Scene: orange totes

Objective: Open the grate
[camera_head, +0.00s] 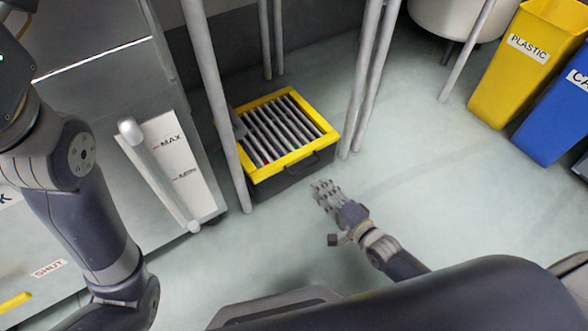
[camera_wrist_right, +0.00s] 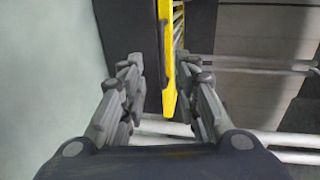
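The grate (camera_head: 262,161) has a yellow frame with grey bars and lies flat on top of a dark box (camera_head: 290,178) on the floor. A dark handle (camera_head: 303,164) shows on the side facing me. My right gripper (camera_head: 324,187) is low, just in front of that side. In the right wrist view my right gripper (camera_wrist_right: 165,80) is open, its fingers spread apart. The yellow frame (camera_wrist_right: 167,60) shows between and beyond them; I see no clear contact. My left arm comes in from the left, but its gripper is out of view.
Light metal posts (camera_head: 220,100) stand close around the box. A grey cabinet with a white level panel (camera_head: 178,160) is at left. A yellow plastic bin (camera_head: 522,60) and a blue bin (camera_head: 556,115) stand at upper right. The floor (camera_head: 430,190) to the right is clear.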

